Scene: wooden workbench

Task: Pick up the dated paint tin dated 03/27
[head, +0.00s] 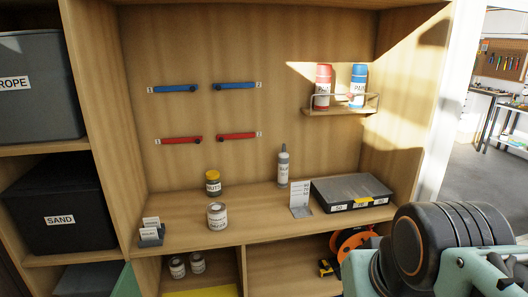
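A small tin (217,216) with a pale label stands upright near the front of the wooden workbench in the head view. Two similar small tins, a left one (177,267) and a right one (197,263), stand side by side in the lower left compartment under the bench. The print on all these labels is too small to read, so I cannot tell which bears 03/27. My arm fills the lower right corner; my gripper is not in view.
A yellow-lidded jar (213,183) stands behind the bench tin. Also on the bench are a card holder (151,232), grey-capped bottle (283,167), sign (300,200) and flat dark case (352,190). A small shelf holds red (323,86) and blue (357,86) cans. An orange reel (350,243) sits below.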

